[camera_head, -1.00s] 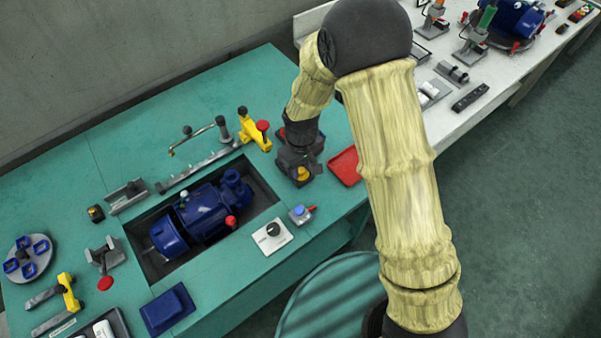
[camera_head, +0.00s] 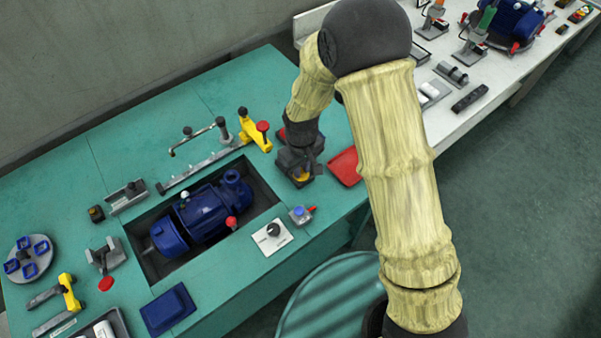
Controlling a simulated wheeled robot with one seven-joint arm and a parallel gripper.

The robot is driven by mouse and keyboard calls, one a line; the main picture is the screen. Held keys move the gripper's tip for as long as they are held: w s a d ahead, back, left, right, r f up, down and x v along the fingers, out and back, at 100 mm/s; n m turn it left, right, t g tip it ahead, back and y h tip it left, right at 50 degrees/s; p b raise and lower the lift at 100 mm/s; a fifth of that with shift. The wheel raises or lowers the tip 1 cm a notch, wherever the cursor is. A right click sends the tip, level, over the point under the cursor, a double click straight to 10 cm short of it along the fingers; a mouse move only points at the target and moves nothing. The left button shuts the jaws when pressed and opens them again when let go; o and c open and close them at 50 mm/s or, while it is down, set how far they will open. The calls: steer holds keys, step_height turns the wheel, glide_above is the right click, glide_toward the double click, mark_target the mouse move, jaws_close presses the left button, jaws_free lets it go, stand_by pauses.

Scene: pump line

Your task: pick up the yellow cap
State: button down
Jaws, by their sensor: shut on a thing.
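The yellow cap (camera_head: 302,177) shows as a small yellow patch at the lower end of my gripper (camera_head: 301,172), over the right part of the green bench. My gripper points down and is shut on the cap. The jaws and the dark part around them hide most of the cap. I cannot tell whether the cap touches what lies under it.
A red tray (camera_head: 345,167) lies just right of my gripper. A blue pump (camera_head: 203,213) sits in a recess to the left. A yellow clamp (camera_head: 255,132) stands behind left.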

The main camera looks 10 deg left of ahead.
steer(key=shift+r+p, duration=0.5)
steer(key=shift+r, duration=0.1)
stand_by(0.5)
steer(key=shift+r+p, duration=1.8)
steer(key=shift+r, duration=0.45)
